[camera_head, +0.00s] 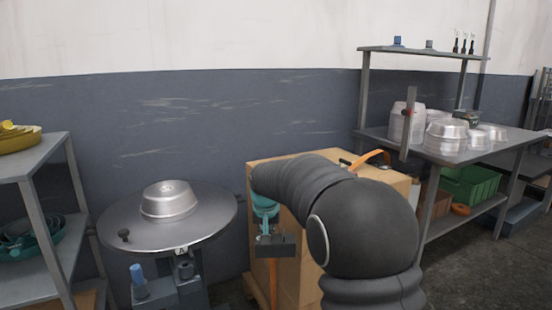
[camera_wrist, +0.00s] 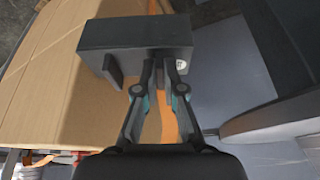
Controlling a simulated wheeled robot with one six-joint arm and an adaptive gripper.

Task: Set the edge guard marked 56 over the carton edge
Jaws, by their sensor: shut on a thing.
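My gripper (camera_head: 266,233) is shut on a dark grey, block-like piece, which I take to be the edge guard (camera_head: 280,247). In the wrist view the fingertips (camera_wrist: 163,72) pinch the guard (camera_wrist: 135,35) near its lower side. A small pale round spot shows on it; I cannot read a number. The large tan carton (camera_head: 300,284) stands behind my arm. In the wrist view the carton (camera_wrist: 50,75) lies left of and beyond the guard, which partly covers its edge. I cannot tell whether they touch. An orange strap (camera_wrist: 168,125) shows beneath the fingers.
A round metal turntable (camera_head: 115,215) with an upturned pan (camera_head: 168,200) stands left of the carton. A grey shelf rack (camera_head: 50,160) is at far left. A steel table (camera_head: 500,152) with several pans stands right. Orange strapping (camera_head: 375,157) lies on the carton top.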

